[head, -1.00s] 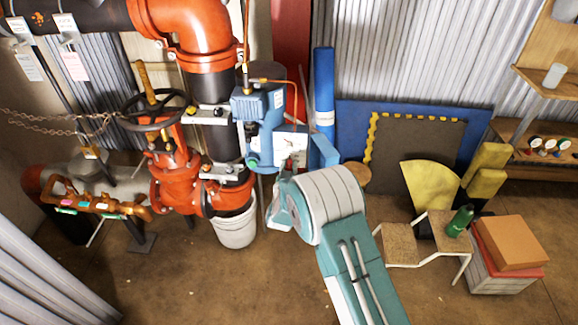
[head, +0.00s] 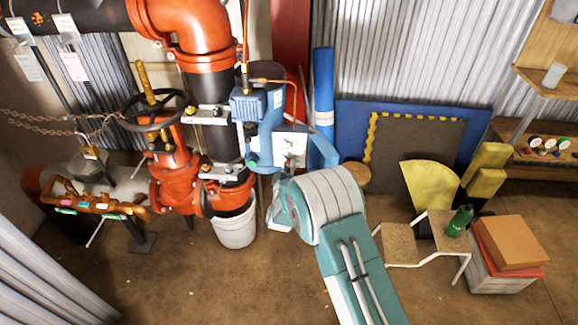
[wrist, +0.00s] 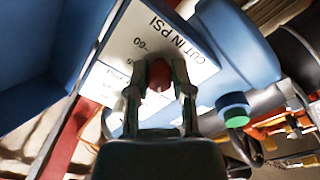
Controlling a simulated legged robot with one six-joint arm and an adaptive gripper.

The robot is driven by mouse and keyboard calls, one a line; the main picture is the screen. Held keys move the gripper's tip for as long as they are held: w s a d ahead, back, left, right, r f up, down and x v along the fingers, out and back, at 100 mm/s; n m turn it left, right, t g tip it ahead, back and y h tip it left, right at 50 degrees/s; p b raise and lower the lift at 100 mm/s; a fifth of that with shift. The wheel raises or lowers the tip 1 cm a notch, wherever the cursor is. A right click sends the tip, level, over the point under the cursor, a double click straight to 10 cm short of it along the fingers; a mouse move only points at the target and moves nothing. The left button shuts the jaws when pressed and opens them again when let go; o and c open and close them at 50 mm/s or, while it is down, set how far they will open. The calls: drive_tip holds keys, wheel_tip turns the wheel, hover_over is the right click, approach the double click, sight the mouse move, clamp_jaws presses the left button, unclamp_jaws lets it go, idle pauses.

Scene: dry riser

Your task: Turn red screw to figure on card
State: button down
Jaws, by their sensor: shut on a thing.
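The red screw (wrist: 160,76) shows in the wrist view between the two fingers of my gripper (wrist: 160,92), which is shut on it. The screw stands out from a white card (wrist: 140,38) printed "CUT IN PSI". A "60" mark shows beside the screw; other figures are partly hidden by the fingers. In the head view, the white card (head: 291,150) is on the side of a blue pump unit (head: 258,112). My arm reaches up to it from below, and my gripper's fingertips are too small to make out there.
Orange valve pipework (head: 175,170) with a dark handwheel stands left of the blue unit. A white bucket (head: 235,228) is under it. A small stool (head: 402,242) and a box (head: 512,243) stand right on the floor. A green knob (wrist: 236,112) is near my gripper.

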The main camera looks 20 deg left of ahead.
drive_tip(key=shift+a+n, duration=0.1)
drive_tip(key=shift+n, duration=0.5)
drive_tip(key=c, duration=0.7)
unclamp_jaws()
drive_tip(key=shift+c, duration=0.2)
drive_tip(key=shift+o, duration=1.2)
drive_tip(key=shift+a, duration=0.2)
drive_tip(key=shift+d, duration=0.15)
drive_tip(key=shift+s+d, duration=0.1)
drive_tip(key=shift+s, duration=0.15)
drive_tip(key=v, duration=1.1)
drive_tip(key=shift+s+f, duration=0.15)
drive_tip(key=shift+f, duration=0.05)
